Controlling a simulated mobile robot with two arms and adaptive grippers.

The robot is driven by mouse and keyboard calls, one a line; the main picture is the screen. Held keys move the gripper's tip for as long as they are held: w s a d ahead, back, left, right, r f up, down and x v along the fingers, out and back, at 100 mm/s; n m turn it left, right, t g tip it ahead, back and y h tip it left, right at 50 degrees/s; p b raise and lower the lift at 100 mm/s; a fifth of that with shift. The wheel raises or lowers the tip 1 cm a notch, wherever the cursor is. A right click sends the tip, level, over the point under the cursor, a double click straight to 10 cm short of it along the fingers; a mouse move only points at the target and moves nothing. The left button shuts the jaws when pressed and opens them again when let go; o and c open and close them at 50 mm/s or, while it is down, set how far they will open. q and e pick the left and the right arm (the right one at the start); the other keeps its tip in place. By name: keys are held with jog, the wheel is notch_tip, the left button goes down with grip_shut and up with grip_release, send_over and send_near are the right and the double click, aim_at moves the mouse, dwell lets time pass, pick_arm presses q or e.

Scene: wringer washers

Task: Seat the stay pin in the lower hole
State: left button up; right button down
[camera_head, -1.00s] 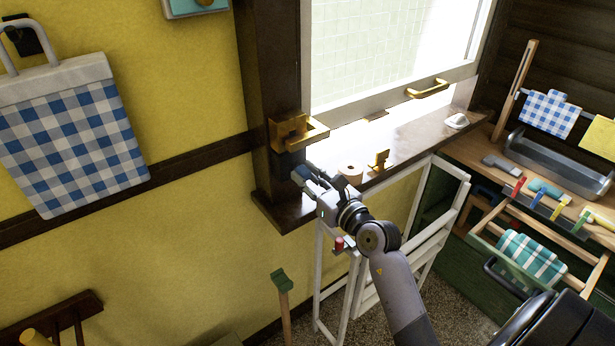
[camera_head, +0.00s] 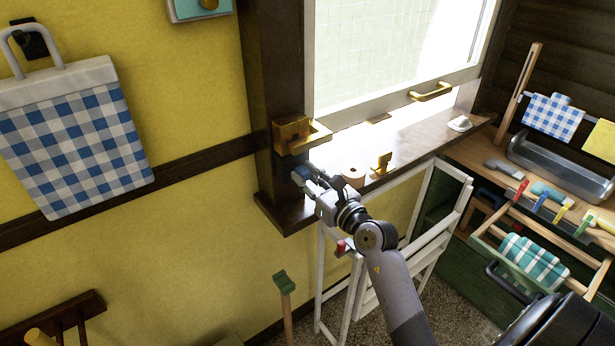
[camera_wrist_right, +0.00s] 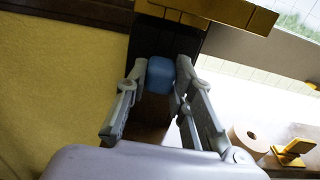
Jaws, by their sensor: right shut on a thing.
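My right gripper (camera_head: 312,182) is just below a brass bracket (camera_head: 292,135) on the dark window post (camera_head: 270,85). In the right wrist view, the gripper (camera_wrist_right: 160,80) is shut on a blue rounded piece (camera_wrist_right: 160,70), which looks like the head of the stay pin. The pin's shank is hidden. The brass bracket (camera_wrist_right: 215,12) is at the top of the wrist view, beyond and apart from the blue piece. I cannot make out the lower hole. My left gripper is not in view.
A wooden roll (camera_head: 353,176) and a small brass catch (camera_head: 382,162) stand on the dark sill (camera_head: 425,143), right of my gripper. A white folding rack (camera_head: 430,240) stands below. The window sash (camera_head: 395,98) has a brass handle (camera_head: 431,91).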

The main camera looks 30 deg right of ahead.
jog(key=shift+w+p, duration=0.3)
jog(key=shift+w, duration=0.1)
dwell(0.4)
jog(key=shift+r, duration=0.1)
dwell(0.7)
dwell(0.3)
jog(key=c, duration=1.8)
grip_release()
jog(key=o, duration=0.3)
jog(key=shift+w+a, duration=0.1)
jog(key=shift+w, duration=0.1)
jog(key=shift+o, duration=1)
jog(key=shift+s, duration=0.1)
jog(key=o, duration=0.5)
